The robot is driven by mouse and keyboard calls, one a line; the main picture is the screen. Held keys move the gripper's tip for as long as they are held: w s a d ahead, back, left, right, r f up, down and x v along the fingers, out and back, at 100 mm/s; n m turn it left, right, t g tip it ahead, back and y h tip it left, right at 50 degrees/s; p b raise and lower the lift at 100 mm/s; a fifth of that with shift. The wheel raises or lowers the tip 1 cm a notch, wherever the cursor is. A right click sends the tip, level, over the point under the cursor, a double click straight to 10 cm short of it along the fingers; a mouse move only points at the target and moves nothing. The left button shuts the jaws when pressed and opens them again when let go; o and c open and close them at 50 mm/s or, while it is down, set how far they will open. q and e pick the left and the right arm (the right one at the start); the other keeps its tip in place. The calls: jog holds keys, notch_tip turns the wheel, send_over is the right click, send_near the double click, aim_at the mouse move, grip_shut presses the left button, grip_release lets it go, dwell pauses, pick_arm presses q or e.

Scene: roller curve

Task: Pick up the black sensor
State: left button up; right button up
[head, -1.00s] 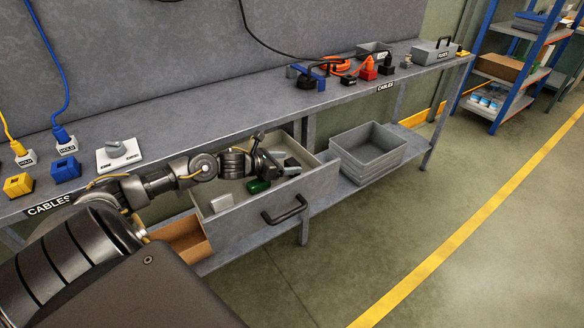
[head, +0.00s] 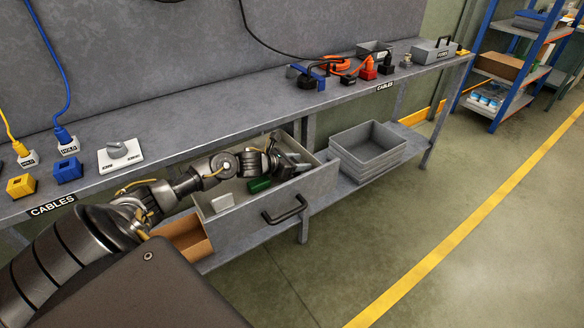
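The grey drawer (head: 300,190) under the bench is pulled open. My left gripper (head: 291,166) reaches down into its far right part. Its fingers are small and partly hidden by the wrist, so I cannot tell whether they are open or shut. A green piece (head: 259,185) and a white block (head: 222,202) lie in the drawer, left of the gripper. I cannot make out the black sensor; the gripper and wrist hide part of the drawer. My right gripper is not in view.
The drawer's front wall and black handle (head: 285,210) face the aisle. Empty grey stacked bins (head: 368,150) stand on the lower shelf at right. A cardboard box (head: 187,240) is left of the drawer. The bench top (head: 220,115) overhangs behind the arm.

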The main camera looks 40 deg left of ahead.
pick_arm(q)
jog(key=c, duration=0.3)
jog(key=shift+r, duration=0.1)
jog(key=shift+c, duration=0.2)
